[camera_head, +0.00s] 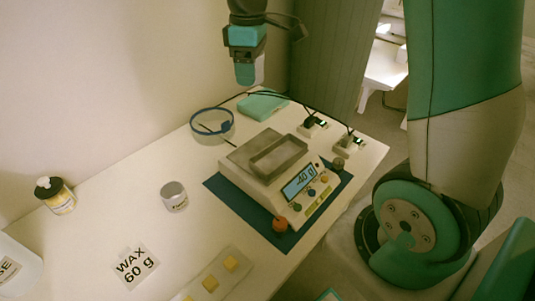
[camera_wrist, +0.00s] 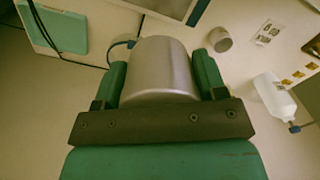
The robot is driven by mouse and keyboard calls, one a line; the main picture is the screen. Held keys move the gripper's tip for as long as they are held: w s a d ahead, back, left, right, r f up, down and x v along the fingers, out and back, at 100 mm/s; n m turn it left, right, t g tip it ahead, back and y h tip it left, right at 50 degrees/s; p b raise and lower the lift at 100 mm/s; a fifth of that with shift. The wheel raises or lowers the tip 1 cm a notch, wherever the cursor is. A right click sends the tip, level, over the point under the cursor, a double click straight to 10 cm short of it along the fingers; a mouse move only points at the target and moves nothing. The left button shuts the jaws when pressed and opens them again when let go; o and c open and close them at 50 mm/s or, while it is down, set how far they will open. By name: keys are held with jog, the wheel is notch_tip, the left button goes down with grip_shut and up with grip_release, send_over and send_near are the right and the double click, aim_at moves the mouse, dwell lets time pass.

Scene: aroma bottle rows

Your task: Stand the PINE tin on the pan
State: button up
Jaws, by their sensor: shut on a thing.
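My gripper (camera_head: 249,72) is at the top of the head view, high above the far part of the table. It is shut on a plain grey metal tin (camera_wrist: 160,68), which sits between the two green fingers in the wrist view. No label shows on the held tin, so I cannot read its name. The pan (camera_head: 278,157) is a grey shallow rectangular dish on top of the scale (camera_head: 256,184). The pan looks empty. The held tin is apart from it, above and behind it in the head view. The scale's display (camera_head: 299,182) appears to read about -40.
Another silver tin (camera_head: 174,197), its label unreadable, stands left of the scale. A blue-rimmed glass dish (camera_head: 212,124), teal box (camera_head: 262,105) and cables lie behind. A WAX 60 g card (camera_head: 134,267), wax tray (camera_head: 220,278) and dark-capped bottle (camera_head: 56,195) are nearer. Clear table separates them.

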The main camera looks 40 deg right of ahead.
aim_at(257, 146)
jog(key=shift+d+f+m, duration=0.1)
jog(key=shift+d+m, duration=0.3)
jog(key=shift+d, duration=0.1)
notch_tip(257, 146, down, 19)
jog(key=shift+f, duration=0.2)
jog(key=shift+f+b, duration=0.2)
jog(key=shift+b, duration=0.1)
jog(key=o, duration=0.6)
jog(key=shift+o, duration=0.2)
jog(key=shift+r, duration=0.1)
